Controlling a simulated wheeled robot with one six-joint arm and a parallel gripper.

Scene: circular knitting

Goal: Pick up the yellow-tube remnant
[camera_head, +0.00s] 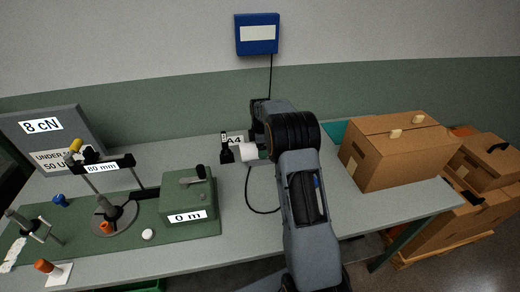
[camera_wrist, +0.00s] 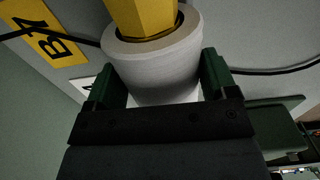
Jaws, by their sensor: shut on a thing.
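The yellow-tube remnant is a white wound package (camera_wrist: 155,62) on a yellow tube (camera_wrist: 143,14), which sticks out past the package's end at the top of the wrist view. My gripper (camera_wrist: 161,80) has its two green fingers on either side of the white package, shut on it. In the head view the white package (camera_head: 248,152) shows small at the end of my arm, over the back part of the table. The yellow tube cannot be made out there, and my arm hides part of the gripper.
A black upright piece (camera_head: 226,150) stands just left of the package, near an A4 label (camera_head: 235,140). A green box marked 0 m (camera_head: 188,203) sits nearer the front left. A cardboard box (camera_head: 395,152) stands right of my arm. A black cable (camera_head: 249,192) lies on the table.

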